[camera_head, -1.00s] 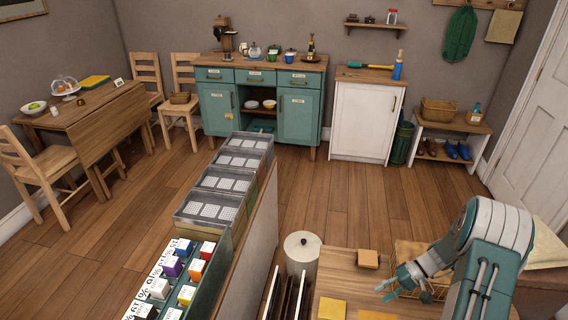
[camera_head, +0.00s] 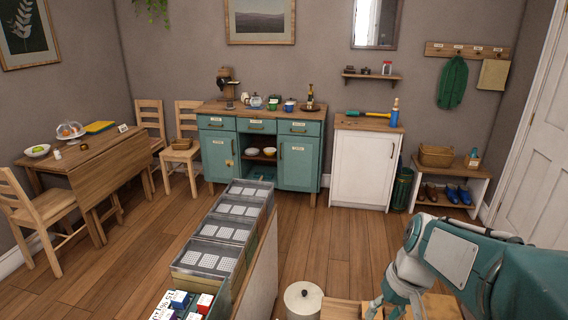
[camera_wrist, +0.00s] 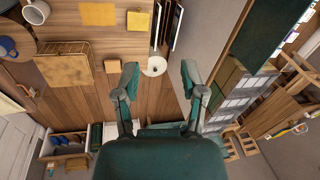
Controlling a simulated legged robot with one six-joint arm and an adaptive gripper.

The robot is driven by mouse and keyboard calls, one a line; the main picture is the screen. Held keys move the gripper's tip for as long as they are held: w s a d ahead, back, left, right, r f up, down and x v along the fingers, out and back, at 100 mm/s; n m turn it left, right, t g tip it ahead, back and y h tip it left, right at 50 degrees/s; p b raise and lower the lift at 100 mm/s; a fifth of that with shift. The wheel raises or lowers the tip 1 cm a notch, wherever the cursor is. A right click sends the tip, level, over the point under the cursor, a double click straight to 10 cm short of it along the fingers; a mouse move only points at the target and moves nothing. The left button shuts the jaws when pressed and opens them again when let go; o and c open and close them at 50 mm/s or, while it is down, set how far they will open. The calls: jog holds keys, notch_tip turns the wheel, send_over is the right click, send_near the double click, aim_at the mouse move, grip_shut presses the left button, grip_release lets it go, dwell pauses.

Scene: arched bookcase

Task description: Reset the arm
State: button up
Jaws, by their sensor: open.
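My gripper (camera_head: 392,306) is at the lower right of the head view, low in the picture above a wooden desk, with my teal and white arm bent above it. In the wrist view my gripper (camera_wrist: 158,80) shows two teal fingers spread well apart. Nothing is between the fingers. Behind the gap lie the plank floor and a white round canister (camera_wrist: 154,66), which seems to stand lower and beyond the fingertips. In the head view the canister (camera_head: 303,298) stands left of my gripper. The gripper's lower tips are partly cut by the frame edge.
A long unit with grey-lidded trays (camera_head: 222,230) and coloured boxes (camera_head: 185,303) runs left of my arm. Open floor (camera_head: 320,240) lies towards the teal cabinet (camera_head: 297,162).

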jog(key=s+a+r+t+h, duration=0.2)
jog(key=s+r+t, duration=0.3)
jog(key=s, duration=0.6)
jog(key=shift+a+r, duration=0.65)
jog(key=shift+r, duration=0.1)
